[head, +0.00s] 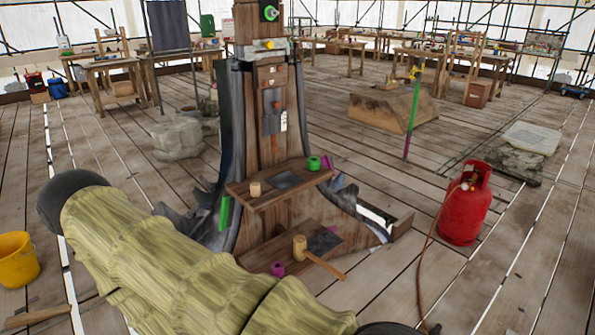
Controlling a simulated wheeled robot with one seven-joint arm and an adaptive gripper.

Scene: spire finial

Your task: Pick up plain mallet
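A plain wooden mallet (300,247) rests on the lower plank shelf (262,258) at the foot of the dark timber spire post. Its pale, round head stands upright and its handle slopes to the lower right, past the shelf's front edge. A second small pale wooden cylinder (255,189) stands on the upper shelf (240,188); I cannot tell whether it is a mallet too. My arm, in a yellowish sleeve, crosses the lower left foreground. My gripper is not in view.
A magenta spool-like item (278,268) is beside the mallet, and a green one (314,163) is on the upper shelf. A red gas cylinder (465,207) with a hose stands to the right. A yellow bucket (16,258) is at far left. Open plank floor lies between post and cylinder.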

